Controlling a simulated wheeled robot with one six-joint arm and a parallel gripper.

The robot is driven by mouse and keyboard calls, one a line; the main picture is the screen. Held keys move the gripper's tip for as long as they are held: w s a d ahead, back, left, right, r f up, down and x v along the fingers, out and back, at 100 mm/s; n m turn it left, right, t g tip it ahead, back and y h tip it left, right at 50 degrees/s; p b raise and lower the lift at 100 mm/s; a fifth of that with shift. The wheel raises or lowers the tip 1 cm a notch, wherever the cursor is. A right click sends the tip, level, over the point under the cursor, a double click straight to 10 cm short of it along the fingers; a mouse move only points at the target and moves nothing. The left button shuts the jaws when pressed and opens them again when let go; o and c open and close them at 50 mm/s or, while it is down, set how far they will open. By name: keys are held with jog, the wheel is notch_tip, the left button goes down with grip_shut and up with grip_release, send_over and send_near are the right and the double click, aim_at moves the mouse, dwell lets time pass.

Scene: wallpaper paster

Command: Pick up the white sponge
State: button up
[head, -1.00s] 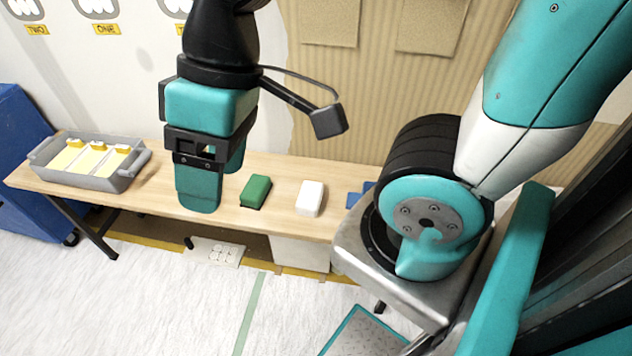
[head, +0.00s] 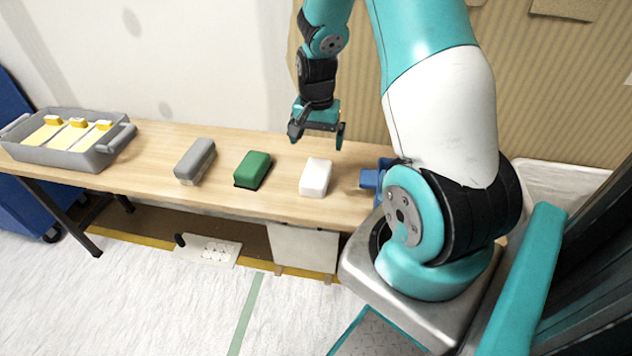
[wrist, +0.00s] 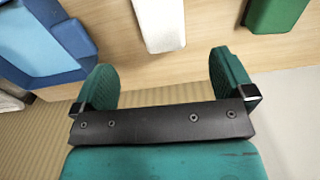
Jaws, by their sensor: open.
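The white sponge (head: 315,177) is a small block lying on the wooden table, between a green sponge (head: 253,169) on its left and a blue object (head: 371,179) on its right. My gripper (head: 318,136) is open and empty above the table's back part, behind the white sponge in the head view. In the wrist view, my gripper's two green fingers (wrist: 164,88) are spread wide. There the white sponge (wrist: 160,24) shows at the top, beyond the fingertips and roughly between them, apart from both. Its top end is cut off by the picture edge.
A grey sponge (head: 195,161) lies left of the green one. A grey tray (head: 101,152) with yellow-and-white contents stands at the table's left end. The wooden table (head: 160,152) is clear between the tray and grey sponge. A ribbed wall covering (head: 375,120) is behind.

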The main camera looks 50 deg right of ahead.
aim_at(316, 171)
notch_tip(316, 171, down, 11)
jog(key=shift+w+f+b, duration=0.1)
jog(key=shift+f+b, duration=0.05)
jog(key=shift+b, duration=0.9)
jog(key=shift+c, duration=0.5)
jog(key=c, duration=0.9)
